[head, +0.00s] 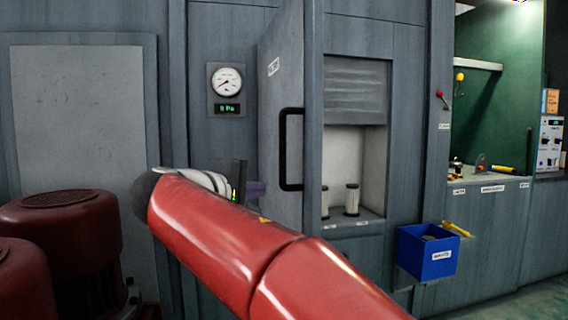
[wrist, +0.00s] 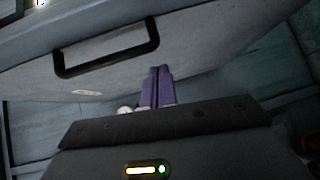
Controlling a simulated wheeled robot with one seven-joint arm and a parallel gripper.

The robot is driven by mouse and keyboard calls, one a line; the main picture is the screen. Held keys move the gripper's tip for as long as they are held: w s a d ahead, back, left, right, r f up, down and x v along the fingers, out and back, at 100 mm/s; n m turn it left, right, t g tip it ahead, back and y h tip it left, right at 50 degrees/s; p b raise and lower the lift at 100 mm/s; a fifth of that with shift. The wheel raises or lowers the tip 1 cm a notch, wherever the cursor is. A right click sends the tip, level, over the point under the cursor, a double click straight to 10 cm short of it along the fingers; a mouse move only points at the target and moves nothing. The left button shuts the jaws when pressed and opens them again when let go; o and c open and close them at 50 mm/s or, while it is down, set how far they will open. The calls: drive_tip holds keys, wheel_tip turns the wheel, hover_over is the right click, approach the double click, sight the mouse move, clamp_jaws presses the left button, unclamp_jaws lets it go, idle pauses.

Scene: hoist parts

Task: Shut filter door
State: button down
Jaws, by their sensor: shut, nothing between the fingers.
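The filter door (head: 277,110) is a grey panel standing open, swung out from the cabinet, with its labelled outer face towards the left. Its black bar handle (head: 291,150) is near the free edge. In the wrist view the door (wrist: 200,55) spans the upper part, with the handle (wrist: 105,50) at upper left. My gripper (head: 256,189) is at the outer-face side of the door, partly hidden by my red arm. Its purple fingers (wrist: 158,80) are shut and empty, pointing at the door's face beside the handle. I cannot tell whether they touch it.
The open filter compartment (head: 356,135) holds two pale cylindrical filters (head: 351,199). A gauge (head: 227,82) is on the wall left of the door. A blue bin (head: 427,254) hangs at lower right. Red motor-like drums (head: 70,245) stand at lower left. Floor shows at lower right.

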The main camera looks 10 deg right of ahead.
wheel_tip(320, 180, up, 3)
drive_tip(key=w+a+t+h, duration=0.1)
drive_tip(key=a, duration=0.2)
drive_tip(key=p, duration=0.2)
approach(294, 161)
drive_tip(key=x, duration=0.5)
drive_tip(key=shift+w+a, duration=0.15)
drive_tip(key=shift+w, duration=0.35)
drive_tip(key=shift+d, duration=0.4)
drive_tip(key=shift+d, duration=0.1)
